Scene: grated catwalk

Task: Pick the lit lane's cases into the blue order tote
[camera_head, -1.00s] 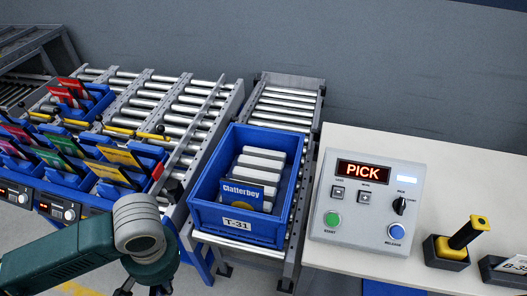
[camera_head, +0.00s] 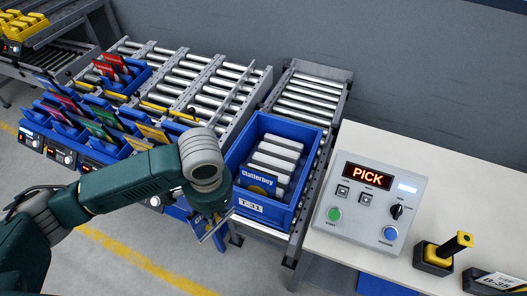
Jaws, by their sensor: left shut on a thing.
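The blue order tote (camera_head: 267,215), marked T-31, stands on a short roller conveyor right of centre. Several white-edged cases (camera_head: 273,160) lie in a row in it, the front one with a blue "Clatterboy" face (camera_head: 258,181). My left gripper (camera_head: 212,232) is low beside the tote's left front corner, outside it, pointing down. Blue lane bins (camera_head: 110,145) at left hold coloured cases, including a yellow one (camera_head: 152,132). Which lane is lit is unclear. My right gripper is out of view.
A control panel (camera_head: 365,215) reading PICK sits on the pale bench (camera_head: 450,190) at right, near a yellow-handled tool (camera_head: 455,246) in a black holder. Roller lanes (camera_head: 190,85) run behind the bins. My left arm crosses in front of the bins.

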